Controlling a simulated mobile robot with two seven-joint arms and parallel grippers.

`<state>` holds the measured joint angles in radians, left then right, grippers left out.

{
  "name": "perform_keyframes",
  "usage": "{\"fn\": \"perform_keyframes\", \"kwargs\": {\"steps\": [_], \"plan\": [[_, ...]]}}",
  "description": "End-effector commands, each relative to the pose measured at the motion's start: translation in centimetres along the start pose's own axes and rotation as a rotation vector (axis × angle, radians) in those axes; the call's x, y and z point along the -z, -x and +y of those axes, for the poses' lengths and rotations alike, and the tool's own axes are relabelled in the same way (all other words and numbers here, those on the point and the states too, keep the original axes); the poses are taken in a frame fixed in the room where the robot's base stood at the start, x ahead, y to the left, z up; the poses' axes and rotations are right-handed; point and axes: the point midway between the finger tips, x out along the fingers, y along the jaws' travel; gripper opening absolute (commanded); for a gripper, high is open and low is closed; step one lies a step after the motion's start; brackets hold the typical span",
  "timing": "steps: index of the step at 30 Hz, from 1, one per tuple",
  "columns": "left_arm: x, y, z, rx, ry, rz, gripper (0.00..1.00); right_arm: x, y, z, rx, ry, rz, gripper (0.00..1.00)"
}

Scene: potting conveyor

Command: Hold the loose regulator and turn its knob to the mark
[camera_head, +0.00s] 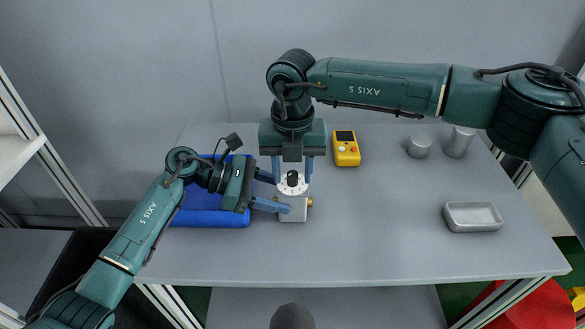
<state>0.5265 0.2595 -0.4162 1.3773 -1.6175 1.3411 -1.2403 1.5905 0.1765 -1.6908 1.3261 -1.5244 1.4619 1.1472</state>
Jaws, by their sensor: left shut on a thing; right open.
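The regulator is a pale block (293,213) with a white dial on top and a brass fitting on its right side. It stands upright near the table's middle. Its dark knob (292,179) sits at the centre of the dial. My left gripper (287,194) comes from the left and is shut on the regulator's body. My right gripper (291,174) points straight down above the regulator, open, with its blue fingers on either side of the knob and apart from it as far as I can see. The mark on the dial is too small to read.
A blue tray (205,218) lies behind my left gripper. A yellow handheld meter (346,149) lies behind the regulator to the right. Two grey cylinders (419,146) (459,142) stand at the back right. A metal dish (473,217) is at the right. The front middle is clear.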

Motion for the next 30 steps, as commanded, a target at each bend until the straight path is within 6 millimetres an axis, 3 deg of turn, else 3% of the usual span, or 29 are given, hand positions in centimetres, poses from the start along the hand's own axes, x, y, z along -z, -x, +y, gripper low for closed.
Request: {"fn": "perform_keyframes", "kwargs": {"steps": [8, 21, 30], "plan": [[0.0, 0.0, 0.0, -0.001, 0.001, 0.000, 0.36, 0.0, 1.2, 0.1, -0.001, 0.001, -0.002, 0.42], [0.0, 0.0, 0.1, -0.002, 0.001, 0.000, 0.36, 0.0, 9.9, 0.1, -0.001, 0.000, -0.002, 0.42], [0.0, 0.0, 0.1, -0.003, 0.001, 0.000, 0.36, 0.0, 12.1, 0.0, 0.000, 0.001, 0.000, 0.42]]}}
